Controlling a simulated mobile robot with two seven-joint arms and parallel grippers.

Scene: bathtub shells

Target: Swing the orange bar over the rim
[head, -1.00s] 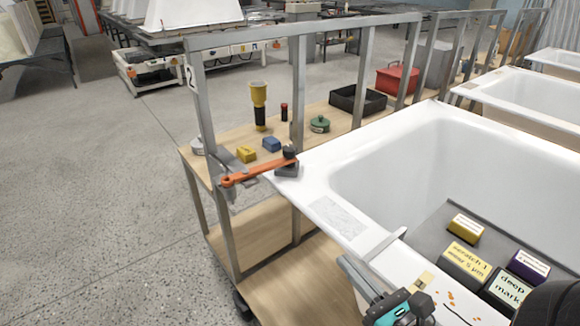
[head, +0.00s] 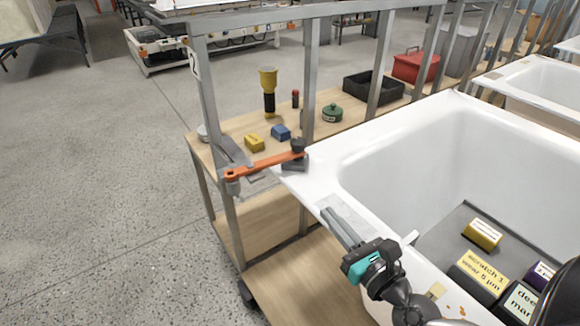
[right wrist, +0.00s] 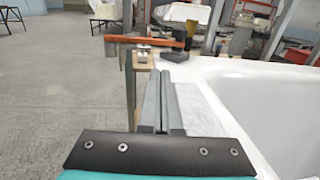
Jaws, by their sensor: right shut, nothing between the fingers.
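The orange bar (head: 264,166) lies outside the near left corner of the white bathtub (head: 345,163). One end is at a dark knob on a grey block (head: 296,160) at the rim corner; the other end reaches left to a grey post of the frame. My right gripper (head: 335,218) is shut and empty over the near rim, with its fingers pointing toward the bar and apart from it. In the right wrist view the bar (right wrist: 152,41) crosses ahead of the closed fingers (right wrist: 162,82). My left gripper is not in view.
A wooden cart shelf (head: 232,128) holds a yellow block (head: 254,143), a blue block (head: 281,132), a yellow-topped torch (head: 268,88) and a green tin (head: 332,113). Grey metal posts (head: 207,130) stand around it. Labelled boxes (head: 482,234) sit inside the tub.

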